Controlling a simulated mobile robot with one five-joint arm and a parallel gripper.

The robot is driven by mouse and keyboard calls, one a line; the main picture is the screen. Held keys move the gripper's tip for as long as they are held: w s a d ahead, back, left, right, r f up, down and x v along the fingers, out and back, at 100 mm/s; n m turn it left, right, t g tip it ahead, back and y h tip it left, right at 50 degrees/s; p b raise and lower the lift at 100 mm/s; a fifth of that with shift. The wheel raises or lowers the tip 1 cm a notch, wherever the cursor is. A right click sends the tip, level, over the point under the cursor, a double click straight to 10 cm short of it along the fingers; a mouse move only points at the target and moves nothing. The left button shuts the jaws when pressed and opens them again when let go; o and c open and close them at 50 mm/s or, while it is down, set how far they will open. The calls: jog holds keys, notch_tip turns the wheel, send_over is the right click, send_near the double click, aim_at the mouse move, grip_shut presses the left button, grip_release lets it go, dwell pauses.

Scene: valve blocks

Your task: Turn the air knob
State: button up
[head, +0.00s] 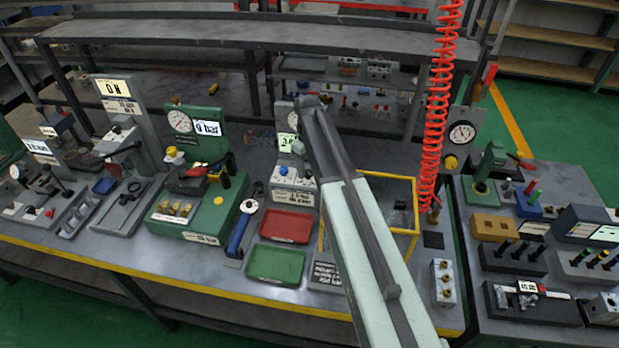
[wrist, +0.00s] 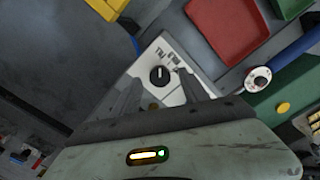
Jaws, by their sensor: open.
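A black round knob (wrist: 160,76) with a white pointer line sits on a white labelled plate (wrist: 142,69) in the wrist view. The print on the plate is too blurred to read. My gripper (wrist: 162,90) is open, its two grey fingers apart, one to each side below the knob in the picture. Nothing is between the fingers. I cannot tell how far the fingertips are above the plate. In the head view my arm reaches over the bench towards a small grey unit (head: 292,183) with a green display; the black knob cannot be made out there.
A red tray (head: 287,226), a green tray (head: 275,265) and a blue-handled wrench (head: 241,229) lie beside the unit. A green gauge station (head: 203,215) stands left. A yellow frame (head: 416,212) and a red coiled hose (head: 432,130) stand right.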

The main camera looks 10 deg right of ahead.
jog(key=shift+f, duration=0.65)
jog(key=shift+r, duration=0.15)
grip_shut()
jog(key=shift+m, duration=0.4)
jog(key=m, duration=0.3)
jog(key=shift+m, duration=2.5)
